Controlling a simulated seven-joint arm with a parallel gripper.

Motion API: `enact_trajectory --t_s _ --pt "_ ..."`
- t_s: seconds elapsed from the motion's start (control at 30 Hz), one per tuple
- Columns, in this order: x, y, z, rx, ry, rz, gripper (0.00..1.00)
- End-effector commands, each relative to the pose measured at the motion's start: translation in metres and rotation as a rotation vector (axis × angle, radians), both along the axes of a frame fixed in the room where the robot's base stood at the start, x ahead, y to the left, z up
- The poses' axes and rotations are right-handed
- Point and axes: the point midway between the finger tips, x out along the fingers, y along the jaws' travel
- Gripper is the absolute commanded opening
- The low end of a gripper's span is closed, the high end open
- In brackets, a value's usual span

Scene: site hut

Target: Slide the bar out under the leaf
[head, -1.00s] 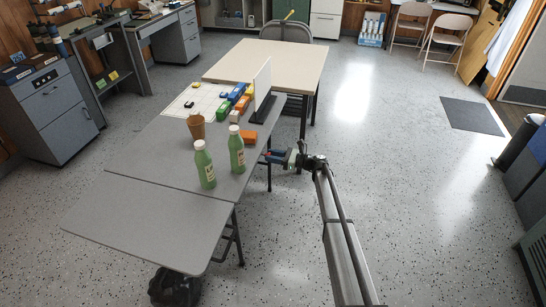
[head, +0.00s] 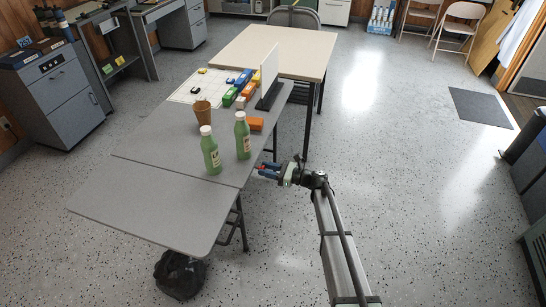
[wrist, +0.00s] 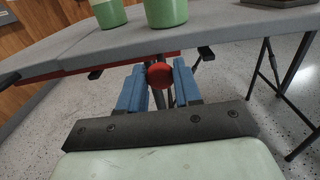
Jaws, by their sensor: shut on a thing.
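The grey table (head: 160,140) has a leaf (head: 150,210) at its near end, raised about level with the top. A red bar (wrist: 110,69) runs along beneath the table edge in the wrist view, toward the leaf's side at the left. A round red knob (wrist: 160,75) shows under the edge. My gripper (head: 263,170) is beside the table's right edge, a little beyond the seam with the leaf. Its blue fingers (wrist: 157,82) are shut on the knob. How far the bar reaches under the leaf is hidden in the head view.
Two green bottles (head: 210,152) (head: 243,137) stand near the seam, close above my gripper. A brown cup (head: 202,112), coloured blocks (head: 240,86) and a white upright panel (head: 268,70) are farther back.

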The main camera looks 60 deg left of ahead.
Motion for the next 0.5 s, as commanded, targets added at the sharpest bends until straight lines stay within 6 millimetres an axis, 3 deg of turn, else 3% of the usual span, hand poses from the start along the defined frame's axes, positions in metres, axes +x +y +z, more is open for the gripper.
enact_trajectory --t_s 0.03,0.17,0.5 --pt "-0.012 -0.014 0.001 -0.001 -0.001 0.003 0.0" --pt "-0.026 -0.027 0.001 0.0 -0.001 0.002 0.0" --pt "-0.032 -0.033 0.0 0.0 -0.001 0.005 0.0"
